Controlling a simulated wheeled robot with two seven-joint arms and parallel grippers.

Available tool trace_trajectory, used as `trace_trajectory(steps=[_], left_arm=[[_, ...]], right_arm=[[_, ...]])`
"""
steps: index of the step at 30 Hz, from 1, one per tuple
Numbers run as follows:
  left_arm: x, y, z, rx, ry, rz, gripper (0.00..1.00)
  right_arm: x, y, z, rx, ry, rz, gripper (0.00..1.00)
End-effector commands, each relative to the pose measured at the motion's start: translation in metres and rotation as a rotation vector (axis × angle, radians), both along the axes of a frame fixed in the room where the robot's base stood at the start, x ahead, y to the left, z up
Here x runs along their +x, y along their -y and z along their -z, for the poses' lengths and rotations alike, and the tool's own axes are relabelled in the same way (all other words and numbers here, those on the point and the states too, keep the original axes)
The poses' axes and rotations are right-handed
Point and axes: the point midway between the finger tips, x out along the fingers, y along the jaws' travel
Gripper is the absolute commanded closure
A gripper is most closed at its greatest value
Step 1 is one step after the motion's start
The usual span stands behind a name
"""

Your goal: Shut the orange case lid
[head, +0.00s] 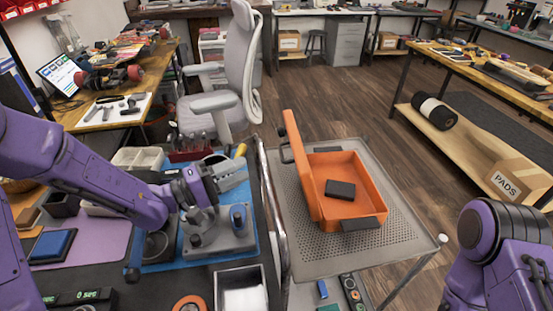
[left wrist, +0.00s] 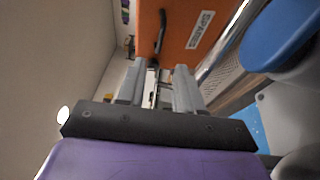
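The orange case (head: 356,206) stands open on a grey perforated cart top, with a dark block (head: 340,190) lying inside it. Its orange lid (head: 298,160) stands up along the left side of the case, seen almost edge-on. The lid's outer face (left wrist: 185,25), with a dark handle and a white label, shows in the left wrist view. My left gripper (head: 232,174) is left of the lid, apart from it, over the workbench. Its fingers (left wrist: 157,85) look parted with nothing between them. My right arm (head: 500,250) shows at the lower right; its gripper is out of view.
The perforated cart (head: 400,225) has metal rails, one between bench and case. A grey fixture (head: 222,232) on a blue mat stands below my left gripper. A grey chair (head: 235,80) stands behind. A tray (head: 241,290) sits at the bench front.

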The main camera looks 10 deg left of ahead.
Motion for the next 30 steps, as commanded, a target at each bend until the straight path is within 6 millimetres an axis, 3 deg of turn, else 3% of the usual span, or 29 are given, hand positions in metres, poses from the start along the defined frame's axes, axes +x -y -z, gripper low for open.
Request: trace_trajectory(steps=[15, 26, 30], left_arm=[[0.061, 0.07, -0.006, 0.002, 0.001, 0.0, 0.65], [0.068, 0.077, -0.007, 0.0, 0.0, -0.003, 0.65], [0.068, 0.077, -0.007, 0.0, 0.0, -0.003, 1.0]], right_arm=[[0.0, 0.0, -0.006, -0.001, 0.001, 0.0, 0.57], [0.0, 0.0, -0.006, -0.001, 0.001, 0.0, 0.57], [0.0, 0.0, -0.006, -0.001, 0.001, 0.0, 0.57]])
